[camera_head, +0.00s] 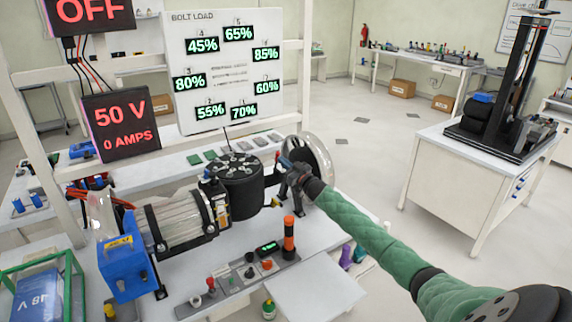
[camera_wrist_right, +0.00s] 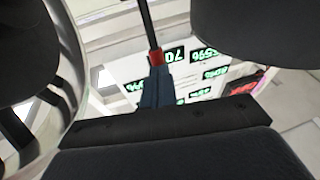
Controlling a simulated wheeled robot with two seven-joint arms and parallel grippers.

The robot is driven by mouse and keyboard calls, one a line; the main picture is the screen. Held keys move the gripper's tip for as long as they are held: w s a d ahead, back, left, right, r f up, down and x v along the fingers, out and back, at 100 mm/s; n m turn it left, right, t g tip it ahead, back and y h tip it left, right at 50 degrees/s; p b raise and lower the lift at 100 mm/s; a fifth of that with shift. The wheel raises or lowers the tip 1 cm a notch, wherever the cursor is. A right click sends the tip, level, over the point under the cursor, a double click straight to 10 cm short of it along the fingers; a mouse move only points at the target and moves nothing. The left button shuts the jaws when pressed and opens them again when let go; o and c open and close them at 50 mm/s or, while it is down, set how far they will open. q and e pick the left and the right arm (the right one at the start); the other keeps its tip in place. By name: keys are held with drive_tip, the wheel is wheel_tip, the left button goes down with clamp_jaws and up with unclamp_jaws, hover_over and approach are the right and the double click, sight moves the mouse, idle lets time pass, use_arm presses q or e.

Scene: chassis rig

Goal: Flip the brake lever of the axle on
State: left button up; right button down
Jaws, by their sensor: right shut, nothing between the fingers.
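The axle rig lies on the white bench, with a ribbed metal cylinder (camera_head: 178,218) and a black round drum (camera_head: 239,178). My right gripper (camera_head: 280,160) is shut and empty just right of the drum, in front of a pale wheel (camera_head: 318,155). In the right wrist view its closed blue-grey fingers (camera_wrist_right: 156,90) point up the picture. A red piece (camera_wrist_right: 157,58) and a dark rod (camera_wrist_right: 148,22) show at their tips; contact is unclear. My left gripper is not in view.
A control strip (camera_head: 235,283) with buttons and an orange-black post (camera_head: 289,238) stand in front of the rig. A blue box (camera_head: 125,265) is at its left end. A bolt load board (camera_head: 232,75) and a red "OFF" display (camera_head: 88,14) stand behind.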

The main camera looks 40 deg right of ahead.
sight(279, 154)
drive_tip(key=w, duration=0.1)
drive_tip(key=w+r+b, duration=0.1)
drive_tip(key=w+b, duration=0.1)
drive_tip(key=w, duration=0.1)
drive_tip(key=shift+d+r, duration=0.1)
drive_tip(key=shift+r, duration=0.25)
drive_tip(key=shift+w+r+b, duration=0.15)
drive_tip(key=shift+w+b, duration=0.2)
drive_tip(key=shift+w, duration=0.1)
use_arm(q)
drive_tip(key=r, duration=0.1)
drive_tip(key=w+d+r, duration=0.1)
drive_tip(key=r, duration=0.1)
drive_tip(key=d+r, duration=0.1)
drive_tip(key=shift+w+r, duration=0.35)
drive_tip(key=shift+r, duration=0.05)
use_arm(e)
drive_tip(key=shift+d+r, duration=0.1)
drive_tip(key=shift+r, duration=0.1)
